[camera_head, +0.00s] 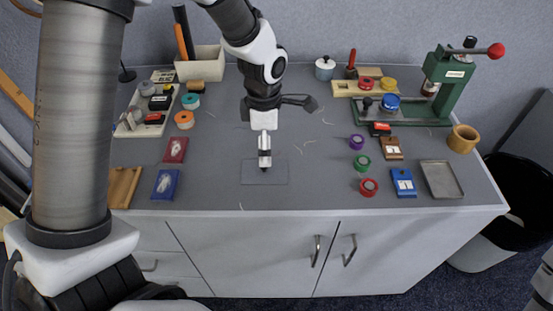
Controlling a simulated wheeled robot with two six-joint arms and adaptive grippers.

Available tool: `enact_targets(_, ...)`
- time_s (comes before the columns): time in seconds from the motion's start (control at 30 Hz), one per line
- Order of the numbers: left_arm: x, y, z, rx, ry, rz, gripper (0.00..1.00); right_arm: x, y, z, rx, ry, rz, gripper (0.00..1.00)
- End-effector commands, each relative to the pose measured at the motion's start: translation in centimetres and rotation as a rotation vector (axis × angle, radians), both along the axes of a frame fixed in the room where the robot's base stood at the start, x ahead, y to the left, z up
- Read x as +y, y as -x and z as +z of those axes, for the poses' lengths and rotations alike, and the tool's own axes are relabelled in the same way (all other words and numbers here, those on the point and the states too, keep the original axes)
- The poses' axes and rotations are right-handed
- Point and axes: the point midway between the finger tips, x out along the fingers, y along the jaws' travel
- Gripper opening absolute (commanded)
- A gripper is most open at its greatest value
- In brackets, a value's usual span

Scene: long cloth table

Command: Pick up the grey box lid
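A flat, thin grey rectangular plate (279,175), the likely grey box lid, lies near the table's front edge, left of centre. My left gripper (264,163) points straight down over the middle of this plate, with its tip at or just above it. I see the fingers edge-on, so I cannot tell whether they are open or whether they touch the plate. The gripper covers the plate's centre. My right gripper is not in view.
A shallow metal tray (441,179), small coloured boxes and tape rolls stand right. A green press (449,88) stands back right. Red (176,149) and blue (165,184) boxes and a wooden tray (124,187) lie left. The table around the plate is mostly clear.

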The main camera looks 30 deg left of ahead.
Motion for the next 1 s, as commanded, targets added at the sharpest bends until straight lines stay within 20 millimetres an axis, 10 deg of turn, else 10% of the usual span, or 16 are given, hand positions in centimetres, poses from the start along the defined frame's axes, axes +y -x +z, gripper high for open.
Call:
enact_targets(0.43, 0.4, 0.2, -6.8, 0.003, 0.001, 0.001, 1.0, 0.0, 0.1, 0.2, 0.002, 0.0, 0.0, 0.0)
enact_targets(0.67, 0.4, 0.1, -7.4, -0.001, 0.001, 0.0, 1.0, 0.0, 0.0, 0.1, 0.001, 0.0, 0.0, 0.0)
enact_targets(1.0, 0.4, 0.1, -7.4, 0.0, 0.001, 0.0, 0.14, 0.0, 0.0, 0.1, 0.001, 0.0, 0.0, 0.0)
